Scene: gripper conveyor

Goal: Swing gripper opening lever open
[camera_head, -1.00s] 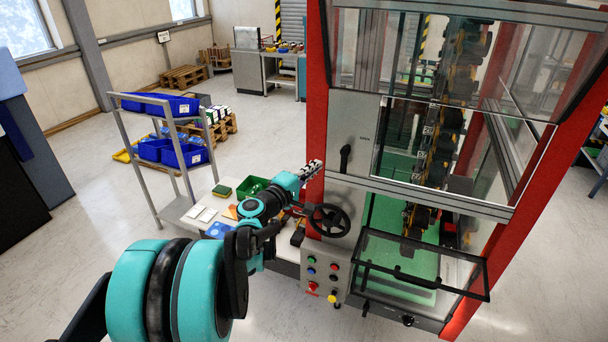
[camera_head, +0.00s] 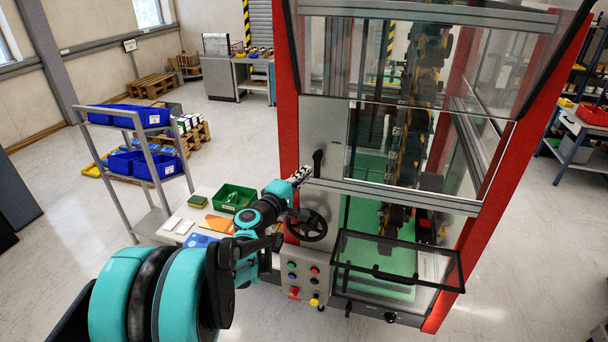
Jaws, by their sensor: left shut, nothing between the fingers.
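A black lever (camera_head: 318,162) stands roughly upright on the grey metal panel (camera_head: 322,125) of the red-framed conveyor machine. I take it as the gripper opening lever. My left gripper (camera_head: 301,175) is just left of and slightly below the lever, in front of the red post. Its fingers look shut with nothing between them. A small gap seems to show between fingertips and lever, but I cannot tell the depth. A chain of dark grippers (camera_head: 412,110) hangs behind the glass. My right gripper is not in view.
A black handwheel (camera_head: 307,226) sits just below my left gripper, over a button panel (camera_head: 302,276). A black-framed flap (camera_head: 398,262) juts out at the machine's lower right. A cart with blue bins (camera_head: 158,165) stands left.

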